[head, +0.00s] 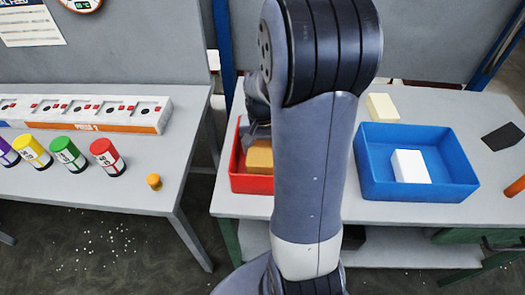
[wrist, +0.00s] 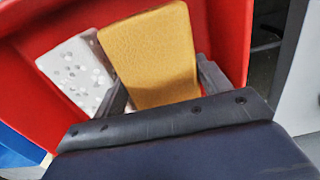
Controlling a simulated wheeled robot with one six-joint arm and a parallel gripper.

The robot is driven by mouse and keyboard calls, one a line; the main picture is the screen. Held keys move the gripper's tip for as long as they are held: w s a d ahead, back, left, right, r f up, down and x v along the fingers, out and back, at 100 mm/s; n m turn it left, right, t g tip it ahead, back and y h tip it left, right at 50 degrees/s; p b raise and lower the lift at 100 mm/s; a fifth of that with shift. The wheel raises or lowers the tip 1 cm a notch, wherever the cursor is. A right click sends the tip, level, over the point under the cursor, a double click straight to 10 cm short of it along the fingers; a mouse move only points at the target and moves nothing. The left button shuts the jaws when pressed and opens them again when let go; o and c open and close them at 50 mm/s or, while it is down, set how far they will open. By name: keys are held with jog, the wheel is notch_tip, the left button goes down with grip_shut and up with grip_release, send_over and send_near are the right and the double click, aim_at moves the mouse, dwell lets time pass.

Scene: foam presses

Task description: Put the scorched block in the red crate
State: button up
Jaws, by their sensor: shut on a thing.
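The scorched block (wrist: 155,55), golden brown with a grainy face, is between the two fingers of my gripper (wrist: 165,92) in the wrist view. The gripper is shut on it. In the head view the block (head: 259,158) shows within the outline of the red crate (head: 252,184), left of my arm. I cannot tell whether it touches the crate floor. The red crate's walls (wrist: 225,35) surround the block in the wrist view. My arm hides the crate's right part in the head view.
A white pitted block (wrist: 78,72) lies in the red crate beside the held block. A blue crate (head: 375,182) with a white block (head: 410,166) stands to the right. A cream block (head: 382,107) lies behind it. A dark flat piece (head: 503,136) lies farther right.

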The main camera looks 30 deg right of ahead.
aim_at(262, 148)
jog(key=shift+f, duration=1.2)
jog(key=shift+f, duration=0.1)
jog(key=shift+f, duration=0.15)
jog(key=o, duration=1)
jog(key=shift+c, duration=0.2)
notch_tip(262, 148, up, 13)
jog(key=shift+f, duration=0.2)
